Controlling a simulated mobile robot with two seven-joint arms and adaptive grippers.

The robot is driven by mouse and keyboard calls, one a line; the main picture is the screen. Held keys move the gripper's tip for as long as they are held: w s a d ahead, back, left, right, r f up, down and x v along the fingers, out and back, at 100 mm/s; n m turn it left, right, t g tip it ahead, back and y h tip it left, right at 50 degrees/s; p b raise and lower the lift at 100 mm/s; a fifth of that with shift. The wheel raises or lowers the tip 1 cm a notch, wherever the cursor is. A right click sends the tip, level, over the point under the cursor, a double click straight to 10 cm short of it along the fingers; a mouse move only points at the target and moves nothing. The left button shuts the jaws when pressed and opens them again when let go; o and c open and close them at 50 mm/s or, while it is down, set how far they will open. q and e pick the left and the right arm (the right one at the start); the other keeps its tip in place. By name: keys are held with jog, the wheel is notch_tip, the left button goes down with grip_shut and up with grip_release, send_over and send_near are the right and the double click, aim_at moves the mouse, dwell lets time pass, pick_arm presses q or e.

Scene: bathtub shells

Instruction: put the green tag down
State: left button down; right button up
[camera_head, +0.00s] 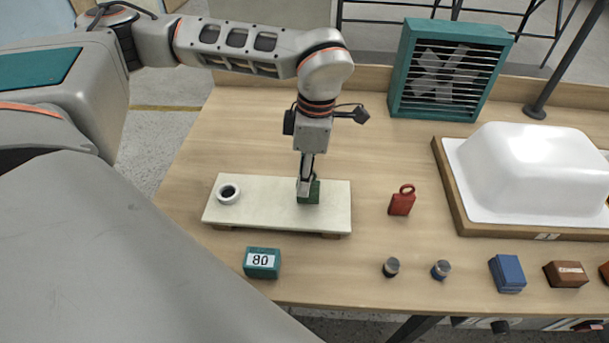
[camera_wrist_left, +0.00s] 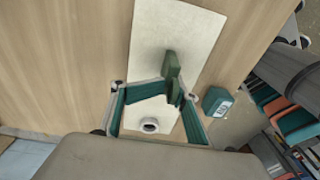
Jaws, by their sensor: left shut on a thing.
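The green tag (camera_head: 313,194) is at the right half of a cream board (camera_head: 260,207), upright, its lower edge at or very close to the board's top; I cannot tell if it bears weight. My left gripper (camera_head: 306,182) points down from above and is shut on the tag's upper part, partly hiding it. In the left wrist view the green tag (camera_wrist_left: 172,68) shows at the fingertips over the cream board (camera_wrist_left: 178,28). My right gripper is not in view.
A white ring (camera_head: 229,192) sits on the board's left end. A red tag (camera_head: 402,201) stands right of the board. A teal block marked 80 (camera_head: 262,263), two small knobs (camera_head: 391,267) and a blue block (camera_head: 508,273) line the front. A white tub shell (camera_head: 535,170) is at right.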

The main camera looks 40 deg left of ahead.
pick_arm(q)
jog(key=c, duration=1.3)
grip_release()
jog(key=shift+f, duration=0.1)
jog(key=r, duration=0.8)
jog(key=w+r+p, duration=0.1)
jog(key=r, duration=0.3)
jog(key=shift+d+r, duration=0.1)
jog(key=shift+d, duration=0.3)
